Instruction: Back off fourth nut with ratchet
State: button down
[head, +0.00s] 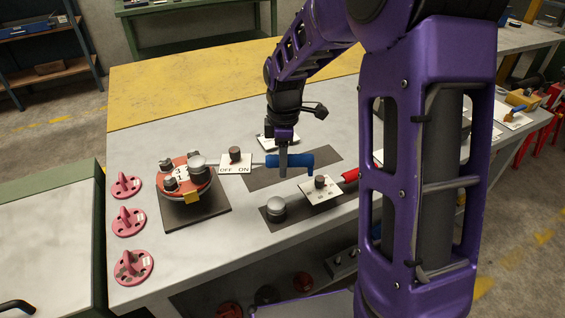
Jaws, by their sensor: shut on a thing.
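The flanged spool (178,177) has an orange-red top flange with several grey nuts, such as one at its front left (170,184), and stands on a dark square plate. A ratchet with a blue handle (300,160) lies level, its shank running left to a round grey head (198,162) over the spool's right-hand stud. The head hides the nut below it. A white OFF/ON plate (228,168) with a dark knob sits along the shank. My gripper (283,168) points down and is shut on the blue handle near its middle.
Several pink flanged pieces (129,221) line the table's left edge. The yellow back section (190,75) of the table is clear. My arm hides the right part.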

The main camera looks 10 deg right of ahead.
jog(key=w+n, duration=0.2)
jog(key=w, duration=0.2)
jog(key=shift+w+d, duration=0.1)
jog(key=shift+w, duration=0.05)
jog(key=shift+s+r+m+b, duration=0.1)
jog(key=shift+s+m+b, duration=0.35)
jog(key=shift+s, duration=0.65)
jog(key=shift+s+m+b, duration=0.1)
jog(key=shift+s+m, duration=0.55)
jog(key=shift+s, duration=0.4)
jog(key=shift+s, duration=0.1)
jog(key=s+m, duration=0.1)
jog(key=s, duration=0.1)
jog(key=s+a+m+b, duration=0.1)
jog(key=s, duration=0.1)
jog(key=shift+a, duration=0.2)
